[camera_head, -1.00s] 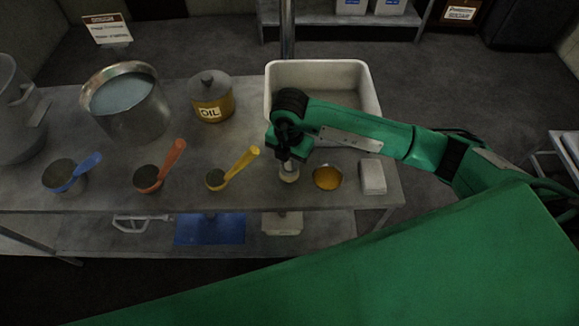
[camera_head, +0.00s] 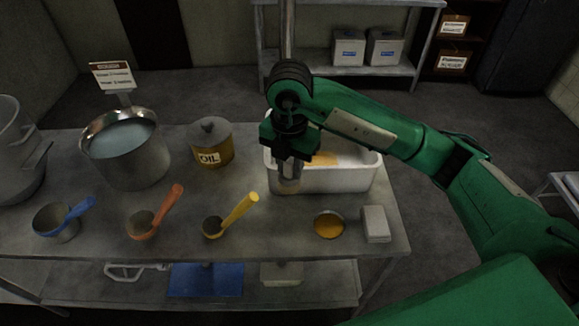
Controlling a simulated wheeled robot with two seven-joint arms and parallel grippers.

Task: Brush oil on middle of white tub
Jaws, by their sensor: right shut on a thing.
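The white tub (camera_head: 350,181) stands at the right back of the table, partly hidden by my right arm. A yellow-orange patch (camera_head: 323,160) shows inside it. My right gripper (camera_head: 288,166) points down at the tub's front left corner. It is shut on a brush (camera_head: 289,186) with a pale lower end. I cannot tell whether the brush touches the tub. A small round bowl of orange-yellow oil (camera_head: 328,226) sits in front of the tub. The lidded yellow pot marked OIL (camera_head: 212,146) stands left of the tub. My left gripper is out of view.
A white block (camera_head: 375,224) lies right of the oil bowl. Yellow (camera_head: 239,208), orange (camera_head: 168,206) and blue-handled (camera_head: 77,209) scoops line the front. A large metal pot (camera_head: 124,163) stands at back left. The grey table (camera_head: 280,235) is clear between the yellow scoop and the bowl.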

